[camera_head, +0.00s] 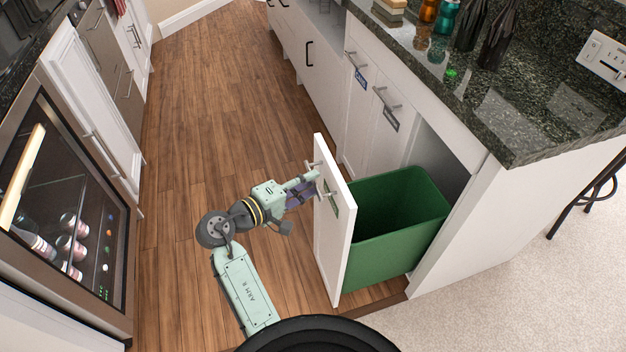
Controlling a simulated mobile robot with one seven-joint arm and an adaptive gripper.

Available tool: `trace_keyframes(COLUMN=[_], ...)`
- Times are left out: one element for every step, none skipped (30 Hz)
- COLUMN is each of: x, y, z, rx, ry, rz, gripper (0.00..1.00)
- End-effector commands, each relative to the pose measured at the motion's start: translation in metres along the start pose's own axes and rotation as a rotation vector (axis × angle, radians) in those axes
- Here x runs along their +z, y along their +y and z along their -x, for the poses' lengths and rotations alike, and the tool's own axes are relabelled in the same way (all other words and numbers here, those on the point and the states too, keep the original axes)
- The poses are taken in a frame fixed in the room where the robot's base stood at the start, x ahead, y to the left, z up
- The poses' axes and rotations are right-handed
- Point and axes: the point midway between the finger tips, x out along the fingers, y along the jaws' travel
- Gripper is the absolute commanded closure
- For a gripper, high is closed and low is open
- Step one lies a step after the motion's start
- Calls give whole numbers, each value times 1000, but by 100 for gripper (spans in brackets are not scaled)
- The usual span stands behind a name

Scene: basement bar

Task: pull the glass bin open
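The glass bin drawer stands pulled out from the end of the counter, with its white front panel (334,240) well away from the cabinet. Behind the panel, the green bin (392,245) is exposed and looks empty where I can see inside. A small green label, too small to read, is on the panel's outer face. A metal bar handle (312,164) is on that face. My gripper (313,186) is at the handle, its fingertips close against the panel. The fingers overlap the handle, so I cannot tell whether they are closed on it.
Two closed white fronts (364,115) with blue and grey labels stand beside the open drawer. Bottles (470,25) stand on the dark granite counter (500,95). A glass-door fridge (70,200) lines the left side. The wooden floor (205,120) between is clear.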

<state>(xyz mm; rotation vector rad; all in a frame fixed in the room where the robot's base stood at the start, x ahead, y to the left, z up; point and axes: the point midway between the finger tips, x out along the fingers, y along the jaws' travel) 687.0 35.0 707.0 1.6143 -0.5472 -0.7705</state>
Motion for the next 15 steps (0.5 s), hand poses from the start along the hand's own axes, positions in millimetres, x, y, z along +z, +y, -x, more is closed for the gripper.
trace_keyframes(x=[0,-1,-1,-1,-1,-1,-1,-1,-1,0,-1,0,0,0,0], y=[0,0,0,0,0,0,0,0,0,0,0,0,0,0,0], z=[11,18,27,34,40,49,55,61,68,74,78,84,87,90,94], rx=[-1,0,-1,-1,0,-1,0,0,0,-1,0,0,0,0,-1], ry=[4,5,5,5,4,4,5,4,4,3,3,2,1,2,2], rz=[0,0,1,1,0,0,0,0,0,0,0,0,0,0,0], gripper=[70,70,70,70,70,70,70,70,70,70,70,70,70,70,70])
